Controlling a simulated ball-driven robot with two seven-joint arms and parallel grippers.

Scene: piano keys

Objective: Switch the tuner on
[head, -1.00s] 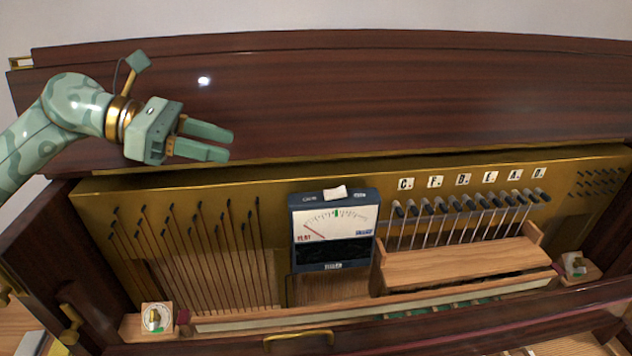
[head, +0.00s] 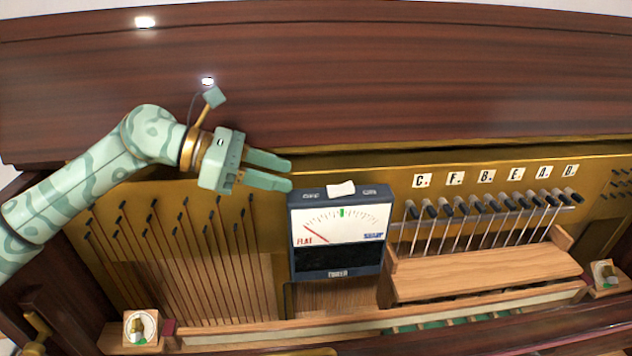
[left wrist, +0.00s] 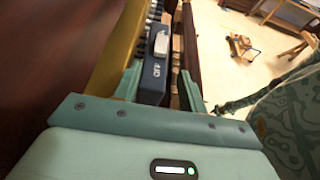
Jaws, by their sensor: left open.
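The tuner (head: 338,262) is a dark blue box with a white dial and a red needle resting at the FLAT end. A white rocker switch (head: 341,189) sits on its top between the words OFF and ON. My left gripper (head: 291,174) is open and empty, just left of and slightly above the tuner's top left corner, its fingers pointing right. In the left wrist view the tuner (left wrist: 152,80) and its white switch (left wrist: 161,43) show beyond and between the open fingers. My right gripper is not in view.
Tuning pins with dark heads (head: 490,205) stand right of the tuner under letter labels, above a wooden ledge (head: 485,271). Thin rods (head: 190,260) stand to its left. A small dial block (head: 140,329) sits at lower left. The dark wooden lid (head: 400,80) rises behind.

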